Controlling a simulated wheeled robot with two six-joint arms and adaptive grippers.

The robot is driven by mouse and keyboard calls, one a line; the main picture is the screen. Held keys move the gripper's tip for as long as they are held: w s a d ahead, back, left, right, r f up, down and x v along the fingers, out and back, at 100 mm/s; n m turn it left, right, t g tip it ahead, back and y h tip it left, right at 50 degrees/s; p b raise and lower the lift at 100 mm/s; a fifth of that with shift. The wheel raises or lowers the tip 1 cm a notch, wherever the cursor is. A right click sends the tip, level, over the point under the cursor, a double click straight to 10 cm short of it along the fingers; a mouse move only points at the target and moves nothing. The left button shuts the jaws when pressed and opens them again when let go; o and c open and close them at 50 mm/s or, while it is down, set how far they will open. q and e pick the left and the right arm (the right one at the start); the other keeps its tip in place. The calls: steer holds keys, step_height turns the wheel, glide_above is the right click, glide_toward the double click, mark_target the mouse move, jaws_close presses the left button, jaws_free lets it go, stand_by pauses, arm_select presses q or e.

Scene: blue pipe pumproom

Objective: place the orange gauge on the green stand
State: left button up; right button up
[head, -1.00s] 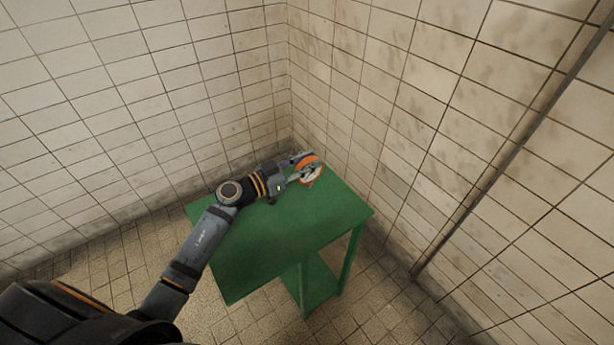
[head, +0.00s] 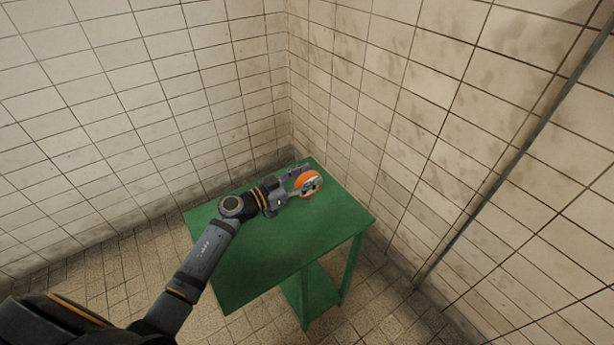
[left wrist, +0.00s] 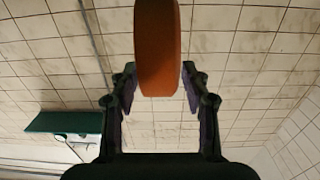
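The orange gauge (head: 308,183) is a round orange-rimmed disc with a pale face, near the far corner of the green stand. My left gripper (head: 301,182) is around it, one finger on each side. In the left wrist view the gauge (left wrist: 157,50) shows edge-on between the fingertips of my left gripper (left wrist: 159,72), which appear closed against its sides. The green stand (head: 262,250) is a flat green table with legs and a lower shelf. The gauge is over its top; I cannot tell whether it touches it. My right gripper is not in view.
Tiled walls (head: 370,110) meet in a corner just behind the stand. A dark pipe or strip runs up the right wall (head: 515,160). The stand's top is bare toward its front and right. Another green surface (left wrist: 65,122) shows far off in the left wrist view.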

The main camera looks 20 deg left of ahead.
arm_select(q)
steer(key=shift+s+a, duration=0.15)
steer(key=shift+s, duration=0.05)
steer(key=v, duration=1.1)
steer(key=shift+s, duration=0.25)
steer(key=shift+a+r, duration=0.15)
steer(key=shift+a, duration=0.05)
